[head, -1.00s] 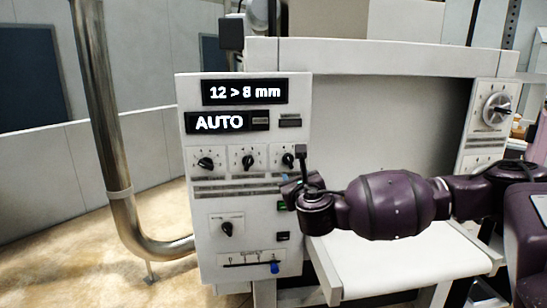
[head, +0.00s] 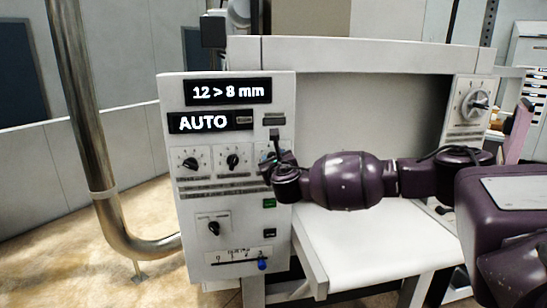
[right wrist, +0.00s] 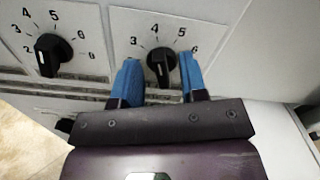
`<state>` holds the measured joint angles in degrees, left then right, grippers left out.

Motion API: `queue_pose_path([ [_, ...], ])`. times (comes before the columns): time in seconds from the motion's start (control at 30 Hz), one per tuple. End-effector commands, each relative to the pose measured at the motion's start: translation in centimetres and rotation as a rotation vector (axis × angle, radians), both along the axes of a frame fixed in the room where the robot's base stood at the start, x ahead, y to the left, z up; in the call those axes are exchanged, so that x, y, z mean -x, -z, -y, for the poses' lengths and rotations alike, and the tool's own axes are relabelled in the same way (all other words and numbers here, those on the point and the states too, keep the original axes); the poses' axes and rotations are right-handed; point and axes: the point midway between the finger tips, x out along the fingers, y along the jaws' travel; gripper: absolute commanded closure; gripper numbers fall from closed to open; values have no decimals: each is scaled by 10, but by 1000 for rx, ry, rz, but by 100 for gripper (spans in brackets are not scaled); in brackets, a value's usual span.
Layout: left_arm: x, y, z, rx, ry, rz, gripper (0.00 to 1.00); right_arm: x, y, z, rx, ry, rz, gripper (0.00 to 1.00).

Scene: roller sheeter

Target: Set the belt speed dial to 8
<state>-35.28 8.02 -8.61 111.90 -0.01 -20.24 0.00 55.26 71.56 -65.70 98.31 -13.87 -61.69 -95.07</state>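Three black dials sit in a row on the white control panel: the left one (head: 191,163), the middle one (head: 232,160), and the right one, mostly hidden in the head view by my right gripper (head: 268,167). The right wrist view shows this dial (right wrist: 160,62) with printed numbers 3 to 6 above it. The blue fingertips of my right gripper (right wrist: 160,78) are apart, one on each side of the knob; contact cannot be told. A neighbouring dial (right wrist: 52,54) is to the left. I cannot read which dial is belt speed. My left gripper is out of view.
The panel shows "12 > 8 mm" (head: 229,91) and "AUTO" (head: 204,122). Below are a single dial (head: 213,227) and a slider with a blue knob (head: 263,264). A larger round dial (head: 474,103) is at the right. A white table (head: 368,243) lies below my right arm.

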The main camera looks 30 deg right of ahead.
Motion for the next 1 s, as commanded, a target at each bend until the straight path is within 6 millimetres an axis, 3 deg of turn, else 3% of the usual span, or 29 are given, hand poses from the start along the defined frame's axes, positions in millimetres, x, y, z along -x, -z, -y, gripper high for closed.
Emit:
queue_pose_path([
  [0.4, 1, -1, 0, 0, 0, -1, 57, -6, 0, 2, 0, -1, 0, 61],
  [0.67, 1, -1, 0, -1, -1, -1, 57, -5, 0, 2, 0, -1, 0, 100],
  [1.0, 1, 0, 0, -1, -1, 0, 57, -5, 0, 3, -27, 0, 11, 100],
])
